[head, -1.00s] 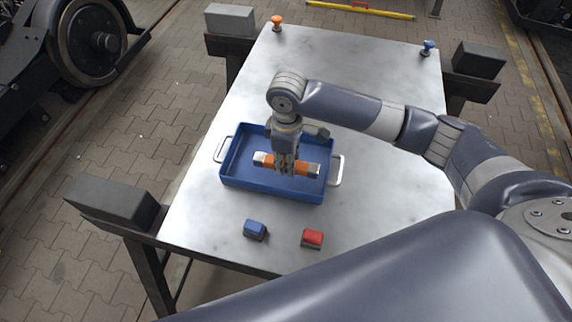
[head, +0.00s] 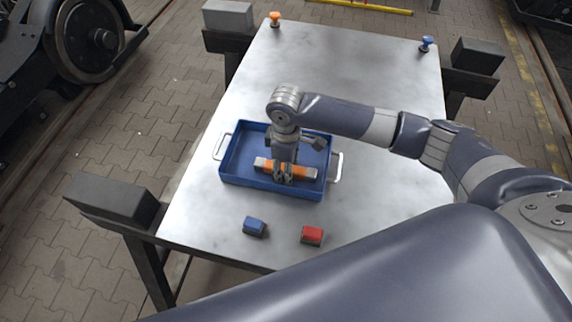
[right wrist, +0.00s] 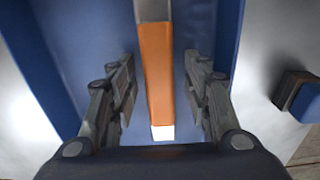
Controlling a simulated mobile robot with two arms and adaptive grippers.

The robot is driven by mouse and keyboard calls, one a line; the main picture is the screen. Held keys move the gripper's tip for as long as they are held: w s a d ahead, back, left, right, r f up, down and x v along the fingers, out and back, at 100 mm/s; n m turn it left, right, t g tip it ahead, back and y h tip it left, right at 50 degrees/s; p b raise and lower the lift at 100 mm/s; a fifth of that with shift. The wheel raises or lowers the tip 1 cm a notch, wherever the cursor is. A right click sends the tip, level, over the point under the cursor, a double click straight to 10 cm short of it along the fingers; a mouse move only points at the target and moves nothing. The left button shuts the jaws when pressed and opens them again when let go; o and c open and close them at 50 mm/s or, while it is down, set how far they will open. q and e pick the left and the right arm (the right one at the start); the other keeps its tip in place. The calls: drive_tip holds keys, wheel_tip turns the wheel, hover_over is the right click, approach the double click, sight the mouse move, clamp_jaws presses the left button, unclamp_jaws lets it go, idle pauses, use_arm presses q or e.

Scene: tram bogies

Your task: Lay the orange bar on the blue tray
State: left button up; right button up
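The orange bar (head: 302,171) with silver ends lies in the blue tray (head: 234,181), near its front wall. It runs across the tray. My right gripper (head: 283,179) reaches down over the bar's middle. In the right wrist view the orange bar (right wrist: 157,75) passes between the two fingers of my right gripper (right wrist: 162,100), with a gap on each side, so the gripper is open around it. The floor of the blue tray (right wrist: 90,35) shows beneath. My left gripper is not in view.
A blue block (head: 254,226) and a red block (head: 312,235) sit on the metal table (head: 400,190) in front of the tray. An orange knob (head: 275,18) and a blue knob (head: 427,43) stand at the far corners. The table behind the tray is clear.

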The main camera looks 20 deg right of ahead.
wheel_tip(320, 180, up, 12)
drive_tip(key=b, duration=0.1)
drive_tip(key=shift+r, duration=0.15)
idle(0.3)
idle(0.5)
